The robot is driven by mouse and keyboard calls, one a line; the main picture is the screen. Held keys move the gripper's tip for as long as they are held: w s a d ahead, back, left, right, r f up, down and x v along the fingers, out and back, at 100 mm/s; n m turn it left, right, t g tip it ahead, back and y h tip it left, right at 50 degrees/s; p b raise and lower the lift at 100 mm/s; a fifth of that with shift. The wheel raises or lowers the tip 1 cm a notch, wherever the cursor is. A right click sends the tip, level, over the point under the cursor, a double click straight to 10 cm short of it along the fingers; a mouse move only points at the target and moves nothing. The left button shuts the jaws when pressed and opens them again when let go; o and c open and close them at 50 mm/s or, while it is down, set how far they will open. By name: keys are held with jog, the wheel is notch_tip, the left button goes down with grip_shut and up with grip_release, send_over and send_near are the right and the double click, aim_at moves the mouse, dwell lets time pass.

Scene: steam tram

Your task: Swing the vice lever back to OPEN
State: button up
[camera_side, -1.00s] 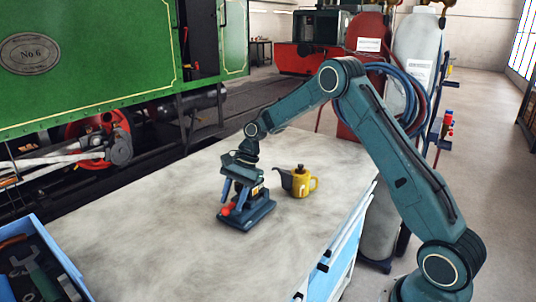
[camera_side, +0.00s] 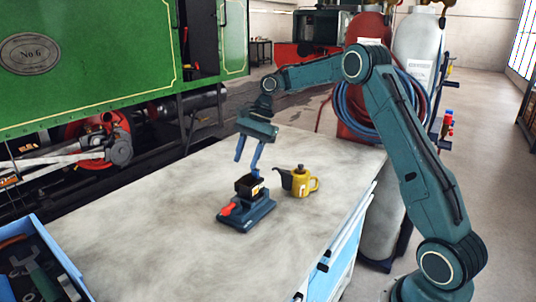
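The vice (camera_side: 246,214) is a small dark blue block on a flat base, standing on the bench top. Its red-ended lever (camera_side: 228,209) is at the front left of the base, pointing to the lower left. A small yellow label shows on the vice's right side, too small to read. My gripper (camera_side: 247,168) is above the vice, pointing down, with its two blue fingers spread apart and nothing between them. The fingertips are above the lever and clear of it.
A yellow oil can (camera_side: 302,181) with a dark spout stands just right of the vice. A blue tray of tools (camera_side: 42,228) is at the lower left. The pale bench top (camera_side: 140,235) is clear to the left and in front of the vice.

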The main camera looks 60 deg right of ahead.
jog(key=shift+d+r, duration=0.1)
jog(key=shift+r, duration=0.2)
jog(key=c, duration=0.7)
jog(key=shift+w+a, duration=0.1)
jog(key=shift+a, duration=0.1)
grip_shut()
jog(key=w+a+f+n+t+h, duration=0.2)
jog(key=w+a+f+n+h, duration=0.2)
jog(key=a+n, duration=0.4)
jog(key=shift+f+n+h, duration=0.4)
jog(key=shift+n+h, duration=0.5)
jog(key=shift+n, duration=1.1)
